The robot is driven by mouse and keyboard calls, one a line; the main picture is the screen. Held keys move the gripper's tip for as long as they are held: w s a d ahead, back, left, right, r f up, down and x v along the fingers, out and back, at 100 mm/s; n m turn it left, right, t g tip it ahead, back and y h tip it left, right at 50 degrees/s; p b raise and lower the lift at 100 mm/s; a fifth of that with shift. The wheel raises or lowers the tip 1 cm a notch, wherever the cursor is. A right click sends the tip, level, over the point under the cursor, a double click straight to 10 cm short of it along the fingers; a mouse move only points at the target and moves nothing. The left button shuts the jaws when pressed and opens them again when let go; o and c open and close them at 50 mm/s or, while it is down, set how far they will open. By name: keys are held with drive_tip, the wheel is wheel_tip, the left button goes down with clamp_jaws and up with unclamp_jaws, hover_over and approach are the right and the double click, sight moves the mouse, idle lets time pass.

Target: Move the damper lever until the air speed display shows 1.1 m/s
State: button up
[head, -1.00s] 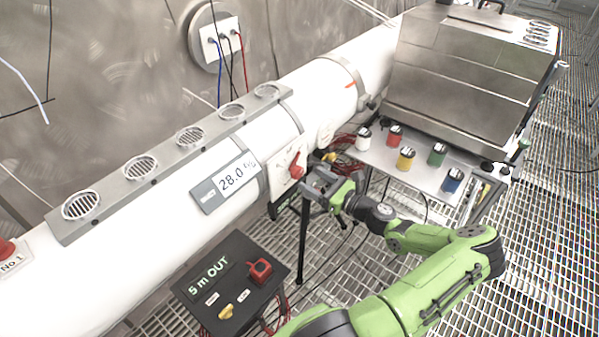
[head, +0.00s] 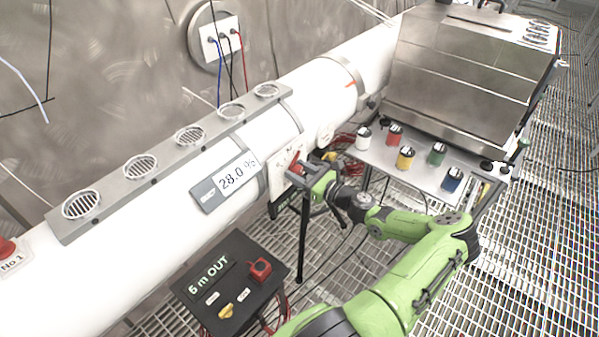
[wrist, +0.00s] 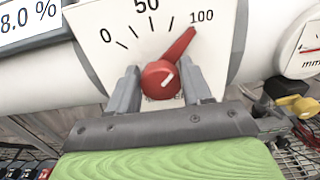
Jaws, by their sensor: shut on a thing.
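The damper lever is a red pointer knob (wrist: 162,78) on a white dial plate (wrist: 95,30) marked 0, 50 and 100. In the wrist view its tip points up and right, close to the 100 mark. My gripper (wrist: 162,88) has one finger on each side of the knob's round hub and is shut on it. In the head view my gripper (head: 299,169) is at the white pipe's side, partly covering the red lever (head: 295,160). The grey-framed display (head: 228,180) left of the dial reads 28.0 %; no m/s reading is visible.
A black control box (head: 230,287) reading "6 m OUT", with a red and a yellow control, stands below the pipe (head: 150,250). A metal table (head: 385,158) with several coloured jars is at right. A round gauge (wrist: 303,45) sits right of the dial.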

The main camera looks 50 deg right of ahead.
drive_tip(key=shift+n, duration=0.3)
drive_tip(key=shift+a+n+b, duration=0.1)
drive_tip(key=shift+n+b, duration=0.45)
drive_tip(key=shift+n, duration=2.35)
drive_tip(key=o, duration=1)
drive_tip(key=s, duration=0.5)
drive_tip(key=s+d, duration=0.1)
drive_tip(key=s, duration=0.9)
drive_tip(key=shift+s+d, duration=0.15)
drive_tip(key=shift+s, duration=0.25)
